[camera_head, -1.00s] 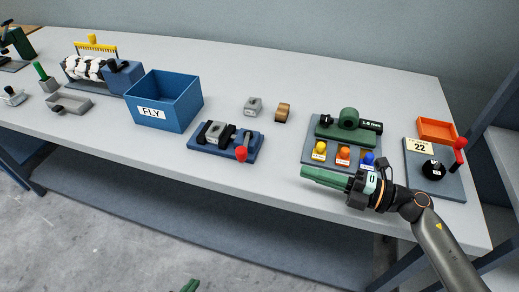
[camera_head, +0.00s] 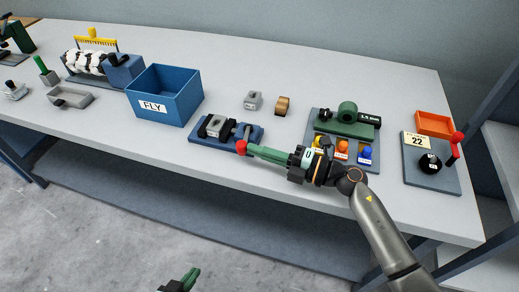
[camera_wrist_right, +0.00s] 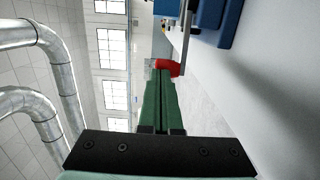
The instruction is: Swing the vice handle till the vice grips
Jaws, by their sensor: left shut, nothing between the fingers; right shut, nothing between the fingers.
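The vice is a blue base (camera_head: 196,138) with dark jaws at the table's front edge. A grey block (camera_head: 215,125) sits between the jaws; whether both touch it is too small to tell. The vice handle ends in a red knob (camera_head: 241,147) at the front right. My right gripper (camera_head: 249,149) is shut and empty, its green fingertips at the knob's right side. In the right wrist view the red knob (camera_wrist_right: 167,67) is just beyond the fingertips (camera_wrist_right: 161,82); contact is unclear. My left gripper (camera_head: 191,278) is shut, low in front of the table.
A blue FLY bin (camera_head: 178,108) stands left of the vice. A loose grey block (camera_head: 253,100) and a tan roller (camera_head: 283,106) lie behind it. Table is clear between bin and loose block.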

